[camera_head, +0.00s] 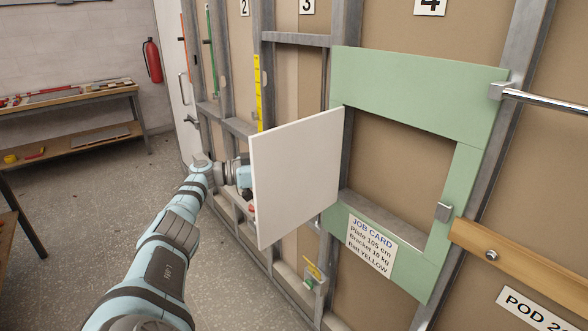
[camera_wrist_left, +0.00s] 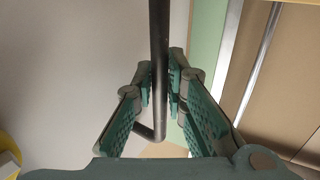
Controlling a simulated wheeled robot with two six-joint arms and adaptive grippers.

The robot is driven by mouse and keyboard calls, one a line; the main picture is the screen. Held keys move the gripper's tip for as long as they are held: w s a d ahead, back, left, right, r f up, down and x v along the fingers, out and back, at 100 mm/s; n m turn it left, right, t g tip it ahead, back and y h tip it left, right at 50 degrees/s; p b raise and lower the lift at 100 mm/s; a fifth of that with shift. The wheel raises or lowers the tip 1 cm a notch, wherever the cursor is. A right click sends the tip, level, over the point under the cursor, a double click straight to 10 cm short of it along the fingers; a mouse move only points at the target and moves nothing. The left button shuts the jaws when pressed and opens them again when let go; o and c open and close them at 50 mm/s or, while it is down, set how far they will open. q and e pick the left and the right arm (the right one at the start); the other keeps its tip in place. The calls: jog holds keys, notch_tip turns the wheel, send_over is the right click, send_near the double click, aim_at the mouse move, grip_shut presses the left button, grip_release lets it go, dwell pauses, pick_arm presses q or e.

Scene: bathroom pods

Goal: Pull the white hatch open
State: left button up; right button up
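The white hatch (camera_head: 295,175) stands swung out from the left side of the opening in the green panel (camera_head: 420,90). The opening shows bare brown board behind it. My left arm reaches behind the hatch, which hides the gripper's fingers in the head view. In the left wrist view, my left gripper (camera_wrist_left: 160,75) has its teal fingers closed around the dark bar handle (camera_wrist_left: 158,40), one on each side. The hatch's pale face (camera_wrist_left: 70,70) fills the left of that view. My right gripper is in neither view.
A chrome rail (camera_head: 545,100) juts out at the right, above a wooden rail (camera_head: 520,258). A small metal catch (camera_head: 443,212) sits on the opening's right edge. A workbench (camera_head: 70,100) stands far left. The grey floor between is clear.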

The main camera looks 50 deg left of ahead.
pick_arm(q)
jog(key=o, duration=0.3)
jog(key=shift+a, duration=0.15)
jog(key=shift+s, duration=0.1)
jog(key=v, duration=0.7)
jog(key=shift+s, duration=0.1)
jog(key=shift+a, duration=0.1)
